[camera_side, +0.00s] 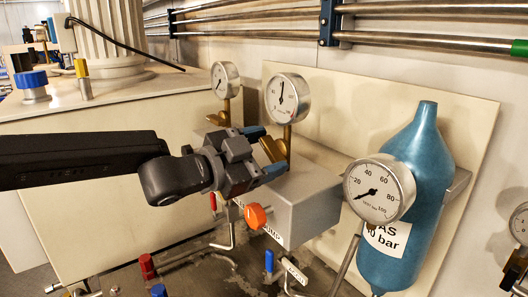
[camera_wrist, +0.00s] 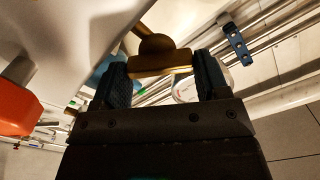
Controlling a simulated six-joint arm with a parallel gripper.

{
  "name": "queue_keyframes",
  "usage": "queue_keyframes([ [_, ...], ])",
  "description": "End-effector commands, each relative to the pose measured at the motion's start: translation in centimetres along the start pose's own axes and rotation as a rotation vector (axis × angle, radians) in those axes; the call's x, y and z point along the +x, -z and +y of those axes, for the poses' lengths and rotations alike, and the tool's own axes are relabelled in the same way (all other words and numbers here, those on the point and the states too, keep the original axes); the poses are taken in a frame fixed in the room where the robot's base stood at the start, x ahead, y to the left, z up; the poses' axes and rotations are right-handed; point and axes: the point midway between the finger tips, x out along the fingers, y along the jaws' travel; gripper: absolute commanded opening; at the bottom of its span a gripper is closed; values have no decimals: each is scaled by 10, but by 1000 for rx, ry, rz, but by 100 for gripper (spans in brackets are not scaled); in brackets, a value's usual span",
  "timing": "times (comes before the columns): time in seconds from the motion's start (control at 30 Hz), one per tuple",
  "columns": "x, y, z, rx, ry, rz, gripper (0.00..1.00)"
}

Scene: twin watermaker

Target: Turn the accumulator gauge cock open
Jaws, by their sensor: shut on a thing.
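A brass cock (camera_side: 272,148) with a flat lever stands under the middle round gauge (camera_side: 287,97), on the grey block (camera_side: 300,205). My gripper (camera_side: 262,152) reaches it from the left, its blue fingertips on either side of the lever. In the wrist view, the brass lever (camera_wrist: 160,58) lies across between the two dark blue pads of my gripper (camera_wrist: 163,76), which is shut on it. The lever's exact angle is hard to tell in the side view, as the gripper partly hides it. The middle gauge's needle points nearly straight up.
An orange knob (camera_side: 255,216) sits on the block's front, close below my gripper. Another gauge (camera_side: 224,80) on a brass fitting stands behind left. A blue cylinder (camera_side: 408,195) with a large gauge (camera_side: 374,190) is at right. Steel pipes (camera_side: 430,45) run along the back wall.

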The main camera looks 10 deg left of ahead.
Motion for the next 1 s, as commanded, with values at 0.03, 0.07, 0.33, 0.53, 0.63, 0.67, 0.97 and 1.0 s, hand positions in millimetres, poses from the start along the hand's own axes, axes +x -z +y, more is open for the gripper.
queue_keyframes([
  [0.03,0,1,0,19,0,2,44],
  [0.07,0,1,0,29,0,2,44],
  [0.33,0,1,0,75,0,2,44],
  [0.53,0,1,0,78,0,2,44],
  [0.63,0,1,0,77,0,2,44],
  [0.67,0,1,0,77,0,2,44],
  [0.97,0,1,0,76,0,1,94],
  [1.0,0,1,0,76,0,1,94],
])
